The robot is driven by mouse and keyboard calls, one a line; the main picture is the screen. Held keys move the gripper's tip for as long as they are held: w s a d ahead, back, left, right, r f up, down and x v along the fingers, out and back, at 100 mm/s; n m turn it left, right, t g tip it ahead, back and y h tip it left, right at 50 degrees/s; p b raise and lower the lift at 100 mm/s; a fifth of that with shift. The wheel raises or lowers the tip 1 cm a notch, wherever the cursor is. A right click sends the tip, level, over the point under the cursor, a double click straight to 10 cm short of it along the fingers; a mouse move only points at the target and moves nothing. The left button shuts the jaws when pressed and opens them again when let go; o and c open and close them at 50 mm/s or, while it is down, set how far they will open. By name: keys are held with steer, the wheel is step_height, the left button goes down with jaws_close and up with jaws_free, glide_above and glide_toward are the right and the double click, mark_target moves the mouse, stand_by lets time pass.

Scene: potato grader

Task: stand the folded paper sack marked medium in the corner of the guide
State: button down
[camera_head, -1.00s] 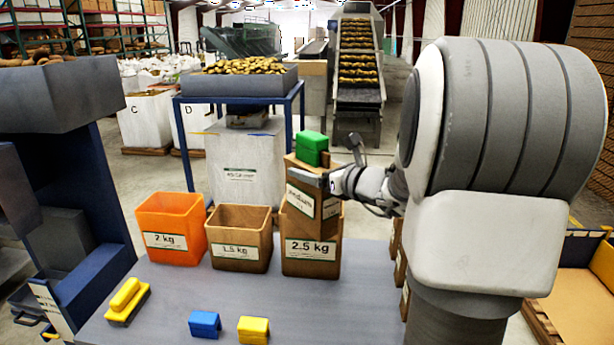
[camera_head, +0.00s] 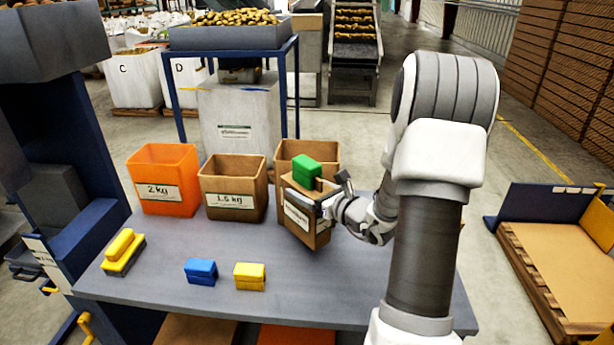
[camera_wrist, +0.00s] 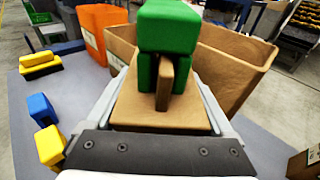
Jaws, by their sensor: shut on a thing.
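The brown folded sack (camera_head: 307,222), with a white label too small to read fully, hangs in my gripper (camera_head: 328,197), slightly tilted, in front of the right brown bin. A green block-shaped clip (camera_head: 306,169) sits on its top. In the wrist view the sack (camera_wrist: 140,108) is between my two grey fingers, with the green clip (camera_wrist: 168,28) above it. At the right, a blue panel (camera_head: 545,207) and a yellow panel (camera_head: 602,225) form a corner on a wooden pallet (camera_head: 560,262); this looks like the guide. The corner stands empty, well away from my gripper.
An orange 2 kg bin (camera_head: 165,178), a brown 1.5 kg bin (camera_head: 232,190) and another brown bin (camera_head: 308,150) stand along the table's back. Blue (camera_head: 201,271) and yellow (camera_head: 250,275) clips and a yellow-handled brush (camera_head: 123,252) lie in front. Floor is open between table and pallet.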

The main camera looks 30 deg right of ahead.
steer(key=shift+f+b, duration=0.35)
steer(key=shift+f, duration=1.85)
steer(key=shift+c, duration=0.9)
jaws_free()
steer(key=shift+f, duration=0.25)
steer(key=shift+o, duration=0.9)
steer(key=shift+r, duration=0.1)
